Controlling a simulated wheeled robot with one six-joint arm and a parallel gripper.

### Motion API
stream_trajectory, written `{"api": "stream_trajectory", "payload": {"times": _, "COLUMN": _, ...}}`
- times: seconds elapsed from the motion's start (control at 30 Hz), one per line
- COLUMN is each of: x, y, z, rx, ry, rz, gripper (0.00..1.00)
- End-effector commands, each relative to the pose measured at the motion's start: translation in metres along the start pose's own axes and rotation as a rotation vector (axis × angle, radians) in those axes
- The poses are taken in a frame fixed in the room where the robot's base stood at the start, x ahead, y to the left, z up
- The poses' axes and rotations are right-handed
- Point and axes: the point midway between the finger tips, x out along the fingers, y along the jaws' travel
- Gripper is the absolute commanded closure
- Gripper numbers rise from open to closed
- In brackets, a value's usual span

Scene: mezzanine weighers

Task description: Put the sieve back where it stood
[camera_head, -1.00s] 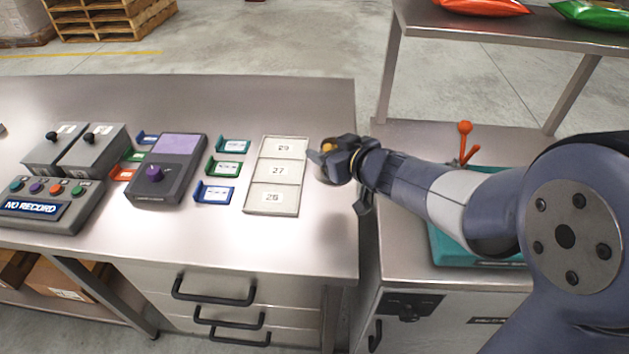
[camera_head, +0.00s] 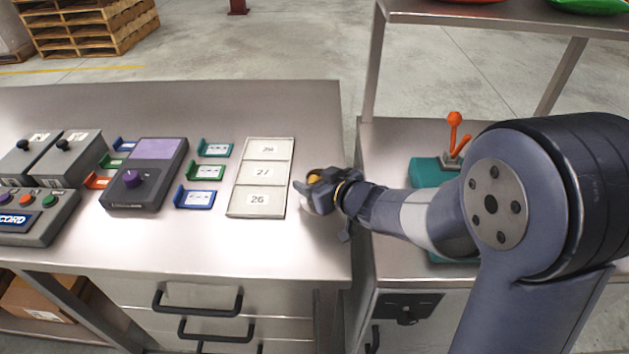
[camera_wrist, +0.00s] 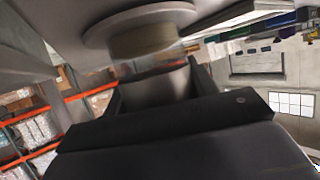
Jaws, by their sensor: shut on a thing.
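My gripper (camera_head: 318,190) is low over the right end of the steel bench (camera_head: 300,250), just right of the pale three-cell board (camera_head: 234,205) marked 28, 27 and 26. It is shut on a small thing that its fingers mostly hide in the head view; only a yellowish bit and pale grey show. In the wrist view, a round grey piece with a tan band (camera_wrist: 143,42) shows beyond the dark jaws (camera_wrist: 165,90). I take this to be the sieve, but its mesh is not visible. I cannot tell whether it touches the bench.
Left of the board are small coloured holders (camera_head: 205,172), a dark box with a purple knob (camera_head: 145,180) and a control panel (camera_head: 30,222). A gap separates the bench from the right-hand cabinet (camera_head: 385,160), which carries a teal device with an orange lever (camera_head: 455,130).

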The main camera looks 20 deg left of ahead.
Motion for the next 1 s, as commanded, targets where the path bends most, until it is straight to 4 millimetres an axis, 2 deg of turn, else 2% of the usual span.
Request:
{"api": "stream_trajectory", "payload": {"times": 0.1, "x": 0.001, "y": 0.0, "z": 0.003, "rx": 0.0, "ry": 0.001, "rz": 0.0, "gripper": 0.83}}
{"api": "stream_trajectory", "payload": {"times": 0.13, "x": 0.001, "y": 0.0, "z": 0.003, "rx": 0.0, "ry": 0.0, "rz": 0.0, "gripper": 0.44}}
{"api": "stream_trajectory", "payload": {"times": 0.4, "x": 0.001, "y": 0.0, "z": 0.002, "rx": 0.0, "ry": 0.0, "rz": 0.0, "gripper": 0.23}}
{"api": "stream_trajectory", "payload": {"times": 0.73, "x": -0.003, "y": 0.0, "z": -0.002, "rx": 0.0, "ry": 0.001, "rz": 0.001, "gripper": 0.23}}
{"api": "stream_trajectory", "payload": {"times": 0.87, "x": -0.022, "y": 0.001, "z": -0.003, "rx": 0.001, "ry": 0.002, "rz": 0.002, "gripper": 0.23}}
{"api": "stream_trajectory", "payload": {"times": 1.0, "x": -0.052, "y": 0.001, "z": -0.004, "rx": 0.001, "ry": 0.002, "rz": 0.004, "gripper": 0.23}}
